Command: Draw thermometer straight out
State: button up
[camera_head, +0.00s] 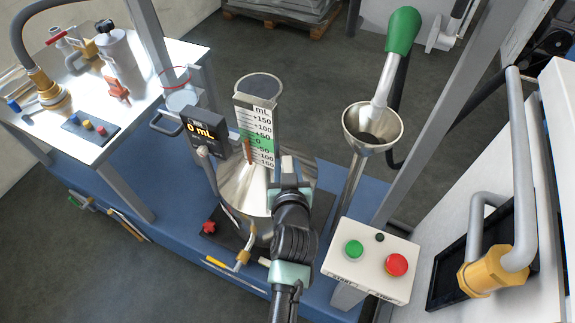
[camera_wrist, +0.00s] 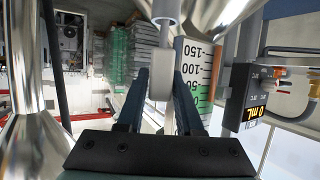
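My gripper (camera_head: 290,168) is at the front of a steel vessel (camera_head: 237,190), pointing away from the head camera. In the wrist view its two dark fingers (camera_wrist: 161,75) stand on either side of a pale grey cylindrical part (camera_wrist: 160,88), which may be the thermometer's head. In the head view my wrist hides this spot, and I cannot pick out the thermometer there.
A scale plate (camera_head: 257,130) and a display reading 0 mL (camera_head: 202,131) stand close left of my gripper. A button box (camera_head: 370,260) sits front right. A frame post (camera_head: 440,110) rises behind it.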

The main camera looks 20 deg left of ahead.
grip_shut()
jog(key=shift+r, duration=0.1)
jog(key=shift+r+p, duration=4.55)
jog(key=shift+r, duration=0.75)
